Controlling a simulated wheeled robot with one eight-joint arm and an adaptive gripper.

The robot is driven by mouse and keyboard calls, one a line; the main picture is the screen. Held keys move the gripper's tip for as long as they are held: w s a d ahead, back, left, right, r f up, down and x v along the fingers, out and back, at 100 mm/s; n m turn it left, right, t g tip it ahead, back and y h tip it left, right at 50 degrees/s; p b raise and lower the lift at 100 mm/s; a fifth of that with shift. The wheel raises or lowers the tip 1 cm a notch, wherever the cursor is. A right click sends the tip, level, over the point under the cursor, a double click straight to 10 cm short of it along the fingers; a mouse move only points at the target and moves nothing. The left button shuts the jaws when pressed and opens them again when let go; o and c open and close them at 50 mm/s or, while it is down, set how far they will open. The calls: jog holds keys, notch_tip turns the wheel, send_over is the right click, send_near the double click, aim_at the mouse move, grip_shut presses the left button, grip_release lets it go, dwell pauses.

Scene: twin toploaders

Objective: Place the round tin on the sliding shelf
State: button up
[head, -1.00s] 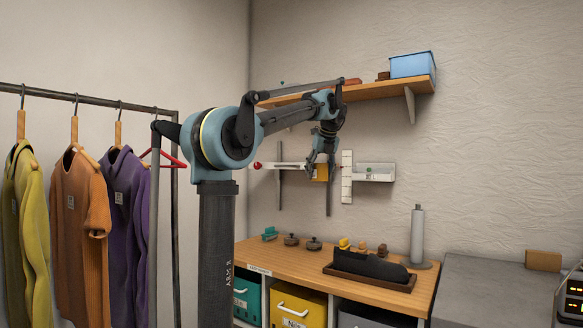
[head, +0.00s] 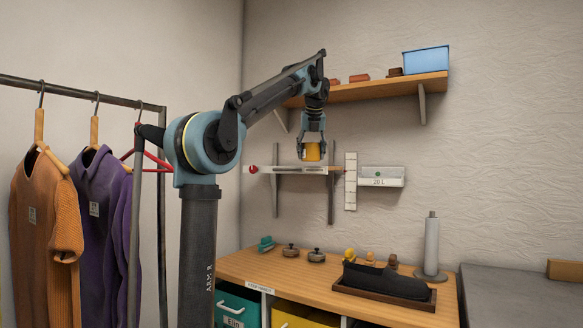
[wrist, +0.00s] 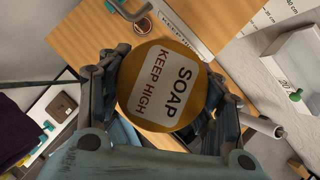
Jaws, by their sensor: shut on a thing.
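The round tin (head: 312,152) is yellow-orange. In the wrist view its lid (wrist: 145,103) carries a white label reading SOAP, KEEP HIGH. My gripper (head: 311,154) points down and is shut on the tin's sides; the wrist view shows its fingers (wrist: 168,90) on both sides. The sliding shelf (head: 290,169) is a narrow pale board on the wall with a red knob at its left end. In the head view the tin appears just above the shelf's right part. In the wrist view a pale labelled strip (wrist: 180,37), apparently the shelf's edge, lies beside the tin.
A wooden upper shelf (head: 370,90) with a blue box (head: 426,60) is above. A ruled white strip (head: 350,181) and a white wall box (head: 383,177) are to the right. The wooden counter (head: 290,262) below holds small items. A clothes rack (head: 85,88) stands left.

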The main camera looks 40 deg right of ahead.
jog(key=w+d, duration=0.3)
jog(key=w, duration=0.1)
jog(key=w+d, duration=0.3)
jog(key=w, duration=0.2)
jog(key=w+d, duration=0.3)
jog(key=w, duration=0.2)
jog(key=shift+w+d+f, duration=0.1)
jog(key=shift+w+d, duration=0.15)
jog(key=shift+d, duration=0.1)
jog(key=shift+f, duration=0.7)
jog(key=shift+f, duration=0.1)
jog(key=o, duration=1.4)
